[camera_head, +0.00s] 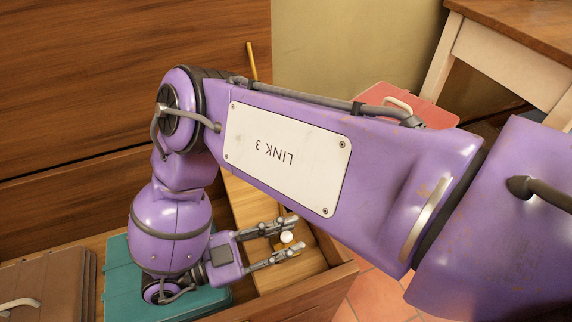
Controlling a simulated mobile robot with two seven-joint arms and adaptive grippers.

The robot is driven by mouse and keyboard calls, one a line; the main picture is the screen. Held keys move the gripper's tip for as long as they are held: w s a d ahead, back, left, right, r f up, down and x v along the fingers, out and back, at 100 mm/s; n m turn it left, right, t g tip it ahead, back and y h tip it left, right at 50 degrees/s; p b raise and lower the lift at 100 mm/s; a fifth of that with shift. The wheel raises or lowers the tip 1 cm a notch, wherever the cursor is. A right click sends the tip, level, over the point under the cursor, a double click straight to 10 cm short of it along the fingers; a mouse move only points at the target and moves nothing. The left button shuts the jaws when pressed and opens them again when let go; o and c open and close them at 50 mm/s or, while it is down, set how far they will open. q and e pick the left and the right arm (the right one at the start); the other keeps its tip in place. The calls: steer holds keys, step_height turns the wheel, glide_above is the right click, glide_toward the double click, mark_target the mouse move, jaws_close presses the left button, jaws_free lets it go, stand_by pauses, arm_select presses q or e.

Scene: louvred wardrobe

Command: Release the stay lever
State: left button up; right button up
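My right gripper (297,234) is low in the middle of the head view, with its two fingers spread apart and pointing right. A small white round knob (287,237) with a yellowish part below it shows between the fingers; it looks like the stay lever. I cannot tell whether a finger touches it. A thin yellow bar (252,61) rises beside the edge of the upright wooden panel (130,60); my arm hides what lies below it. My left gripper is not in view.
An open wooden box (315,290) surrounds the gripper, with a teal case (118,285) under my wrist. A brown case (45,285) with a pale handle lies at left. A red case (425,110) and a white-framed wooden table (510,50) stand at right, beyond my arm.

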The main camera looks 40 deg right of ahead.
steer(key=shift+v, duration=3.8)
